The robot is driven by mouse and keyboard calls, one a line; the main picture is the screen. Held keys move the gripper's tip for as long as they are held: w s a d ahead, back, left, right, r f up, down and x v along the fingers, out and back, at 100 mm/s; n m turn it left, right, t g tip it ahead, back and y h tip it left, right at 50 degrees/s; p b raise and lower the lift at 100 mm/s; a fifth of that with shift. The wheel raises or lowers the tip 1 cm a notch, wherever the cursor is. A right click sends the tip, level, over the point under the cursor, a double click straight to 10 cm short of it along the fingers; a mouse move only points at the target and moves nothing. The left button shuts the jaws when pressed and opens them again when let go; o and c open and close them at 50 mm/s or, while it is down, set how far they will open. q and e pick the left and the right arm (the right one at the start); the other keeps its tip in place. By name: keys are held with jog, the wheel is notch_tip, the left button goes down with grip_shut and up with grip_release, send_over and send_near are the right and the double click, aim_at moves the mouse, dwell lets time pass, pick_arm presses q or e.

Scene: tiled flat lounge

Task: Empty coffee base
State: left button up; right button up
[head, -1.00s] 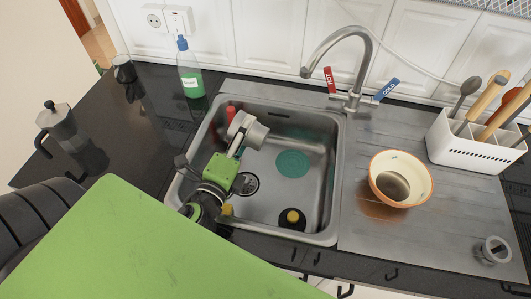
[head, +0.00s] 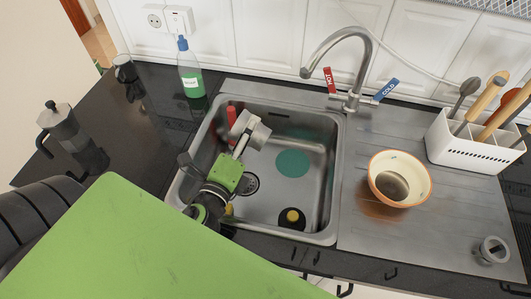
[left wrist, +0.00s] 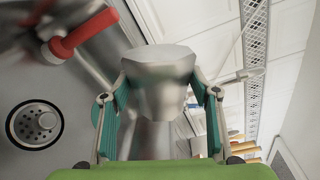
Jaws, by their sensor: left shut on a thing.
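The grey metal coffee base (head: 250,131) is held over the left part of the sink, tilted. My left gripper (head: 238,149) is shut on it. In the left wrist view, the faceted base (left wrist: 160,72) sits between the two teal-padded fingers (left wrist: 160,110), blurred; its inside is hidden, so I cannot tell whether coffee is in it. The steel sink (head: 337,190) lies below, with its drain (head: 249,184) near the gripper. A moka pot top (head: 62,125) with a black handle stands on the dark counter at left. My right gripper is in neither view.
A red-handled thing (left wrist: 85,34), a green disc (head: 293,163) and a black-and-yellow item (head: 292,218) are in the sink. The tap (head: 352,85) rises behind. A bowl (head: 417,191), a small grey part (head: 493,250) and a white utensil holder (head: 465,150) stand right.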

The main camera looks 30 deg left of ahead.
aim_at(260, 139)
pick_arm(q)
jog(key=shift+d+r+m+y+p, duration=0.2)
jog(key=shift+d+m, duration=0.3)
jog(key=shift+m, duration=0.5)
jog(key=shift+d+r+m+y+p, duration=0.1)
jog(key=shift+d+r+m+y, duration=0.3)
jog(key=shift+m, duration=0.6)
dwell(0.7)
jog(key=shift+w+d+f+m, duration=0.15)
jog(key=shift+d+m, duration=0.85)
jog(key=shift+m, duration=0.6)
dwell(1.5)
